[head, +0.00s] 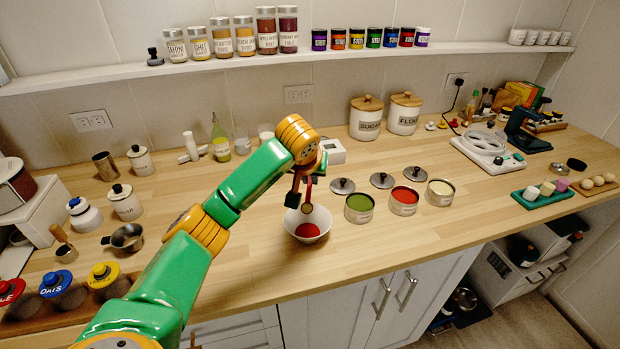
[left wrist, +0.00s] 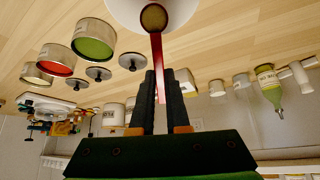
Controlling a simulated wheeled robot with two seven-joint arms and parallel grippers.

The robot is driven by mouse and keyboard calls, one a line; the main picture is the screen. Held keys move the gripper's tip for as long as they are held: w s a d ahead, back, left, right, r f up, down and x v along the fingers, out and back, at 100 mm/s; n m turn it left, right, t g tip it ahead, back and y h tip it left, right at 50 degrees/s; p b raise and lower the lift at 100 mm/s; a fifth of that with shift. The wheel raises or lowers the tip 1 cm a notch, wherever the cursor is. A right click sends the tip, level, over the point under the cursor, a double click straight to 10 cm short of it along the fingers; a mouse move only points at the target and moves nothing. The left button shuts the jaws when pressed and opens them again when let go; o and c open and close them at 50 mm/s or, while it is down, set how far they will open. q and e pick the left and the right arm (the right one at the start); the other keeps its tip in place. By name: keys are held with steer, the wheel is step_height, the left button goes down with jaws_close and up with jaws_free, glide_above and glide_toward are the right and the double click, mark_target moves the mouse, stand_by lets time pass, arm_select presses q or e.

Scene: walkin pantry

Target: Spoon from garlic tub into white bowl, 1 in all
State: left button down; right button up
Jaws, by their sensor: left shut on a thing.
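My left gripper (head: 299,190) is shut on a red-handled spoon (head: 308,196) and holds it above the white bowl (head: 301,218). The spoon's head (left wrist: 153,17) hangs over the bowl in the left wrist view; it looks brownish, and I cannot tell whether it carries anything. Three open metal tubs stand right of the bowl: one with green contents (head: 359,203), one with red (head: 404,197) and one with pale cream contents (head: 440,190), probably the garlic tub. My right gripper is not in view.
Dark lids (head: 382,180) lie behind the tubs. Sugar (head: 366,118) and flour (head: 403,114) canisters stand by the wall. A white scale-like device (head: 487,150) is at right. Jars and a small pot (head: 127,238) stand at left. The counter in front of the tubs is clear.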

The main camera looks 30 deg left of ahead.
arm_select(q)
steer(key=shift+s+d+t+y+b, duration=0.4)
steer(key=shift+t+b, duration=0.5)
steer(key=shift+b, duration=0.85)
steer(key=shift+s+t+b, duration=0.4)
steer(key=shift+b, duration=0.65)
steer(key=t+b, duration=0.1)
steer(key=b, duration=0.1)
steer(key=s+t+y+b, duration=0.1)
steer(key=b, duration=0.1)
steer(key=s+d+t+y+b, duration=0.1)
steer(key=b, duration=0.2)
steer(key=shift+r, duration=0.25)
steer(key=shift+s+d+r+t+b, duration=0.1)
steer(key=shift+s+r+t+b, duration=0.1)
steer(key=shift+t+b, duration=0.3)
steer(key=shift+r, duration=0.1)
